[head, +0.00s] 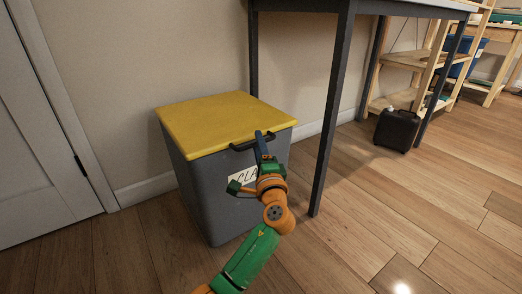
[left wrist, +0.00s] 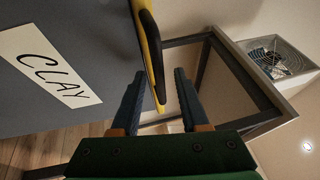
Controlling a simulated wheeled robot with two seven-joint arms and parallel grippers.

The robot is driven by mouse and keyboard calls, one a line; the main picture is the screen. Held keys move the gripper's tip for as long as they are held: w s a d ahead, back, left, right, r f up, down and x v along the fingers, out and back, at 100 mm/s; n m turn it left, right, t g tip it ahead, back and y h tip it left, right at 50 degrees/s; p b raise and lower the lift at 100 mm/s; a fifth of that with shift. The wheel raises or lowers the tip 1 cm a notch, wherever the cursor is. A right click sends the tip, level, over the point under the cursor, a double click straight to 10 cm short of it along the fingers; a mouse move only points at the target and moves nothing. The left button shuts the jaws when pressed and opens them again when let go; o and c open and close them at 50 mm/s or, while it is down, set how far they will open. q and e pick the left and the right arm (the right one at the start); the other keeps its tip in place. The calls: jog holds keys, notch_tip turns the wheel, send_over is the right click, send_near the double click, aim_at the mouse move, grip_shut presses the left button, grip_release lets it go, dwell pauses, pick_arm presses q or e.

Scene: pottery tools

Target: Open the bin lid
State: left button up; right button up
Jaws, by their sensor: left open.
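The grey bin (head: 205,195) stands on the floor against the wall, with its yellow lid (head: 215,118) shut flat on top. A dark handle (head: 243,145) sits at the lid's front edge. My left gripper (head: 262,140) is at the right part of this handle. In the left wrist view the open left gripper (left wrist: 158,92) has one finger on each side of the black handle (left wrist: 152,55), whose lower end reaches between the fingertips. I cannot tell if the fingers touch it. A white label (left wrist: 45,65) reading CLAY is on the bin's front. My right gripper is out of view.
A table (head: 335,95) with dark legs stands close to the bin's right. A white door (head: 40,140) is at the left. A black container (head: 397,130) stands on the floor farther right, near wooden shelves (head: 405,60). The wooden floor in front is clear.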

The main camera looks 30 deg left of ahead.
pick_arm(q)
jog(key=shift+w+a+r, duration=0.1)
jog(key=shift+w+a, duration=0.25)
grip_shut()
dwell(1.2)
